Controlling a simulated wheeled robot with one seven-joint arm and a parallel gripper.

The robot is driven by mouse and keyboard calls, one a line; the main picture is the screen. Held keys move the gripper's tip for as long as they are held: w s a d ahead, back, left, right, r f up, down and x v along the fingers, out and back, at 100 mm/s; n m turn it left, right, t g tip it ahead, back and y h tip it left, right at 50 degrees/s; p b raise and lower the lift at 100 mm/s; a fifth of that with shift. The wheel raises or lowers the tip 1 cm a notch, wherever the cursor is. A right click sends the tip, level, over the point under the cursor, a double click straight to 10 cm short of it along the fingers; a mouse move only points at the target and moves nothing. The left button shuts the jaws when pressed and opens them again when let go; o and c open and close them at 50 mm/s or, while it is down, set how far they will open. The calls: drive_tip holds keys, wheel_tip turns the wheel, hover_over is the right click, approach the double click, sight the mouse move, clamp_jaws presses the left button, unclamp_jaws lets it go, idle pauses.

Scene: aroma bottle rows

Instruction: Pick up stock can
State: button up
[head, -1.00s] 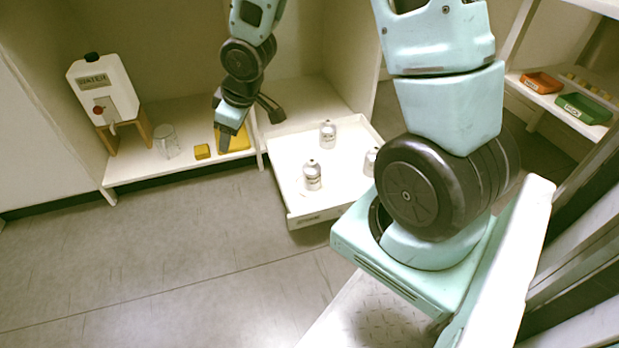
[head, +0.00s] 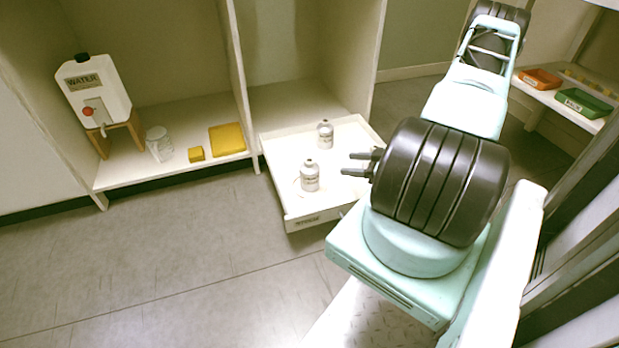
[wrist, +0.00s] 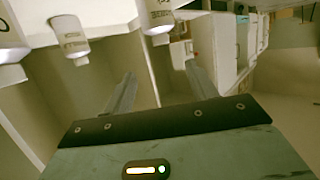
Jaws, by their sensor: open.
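Small silver-white cans with dark caps stand in a pulled-out white tray (head: 317,216). One can (head: 310,177) is near the tray's middle front; another can (head: 325,134) stands farther back. My gripper (head: 349,163) is open and empty, its fingers pointing left just right of the nearer can, not touching it. In the wrist view the scene is upside down. My open fingers (wrist: 160,70) show there with one can (wrist: 70,40) to the left, another can (wrist: 160,14) beyond the gap, and part of a third (wrist: 10,40) at the left edge. Which can is the stock can I cannot tell.
A water dispenser (head: 97,95) on a wooden stand, a clear glass (head: 159,144), a small yellow block (head: 196,154) and a yellow pad (head: 227,138) sit on the left shelf. Orange (head: 540,79) and green (head: 583,103) bins are at far right. The floor is clear.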

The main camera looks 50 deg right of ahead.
drive_tip(key=b, duration=0.5)
approach(306, 162)
drive_tip(key=w+f, duration=0.3)
drive_tip(key=w, duration=0.2)
drive_tip(key=shift+w+d+r+b, duration=0.1)
drive_tip(key=shift+w+r+b, duration=0.05)
drive_tip(key=shift+w+b, duration=0.3)
drive_tip(key=b+x, duration=0.3)
drive_tip(key=x, duration=0.1)
drive_tip(key=shift+w+a+b, duration=0.25)
drive_tip(key=shift+b, duration=0.15)
drive_tip(key=shift+w, duration=0.25)
drive_tip(key=shift+c, duration=0.4)
clamp_jaws()
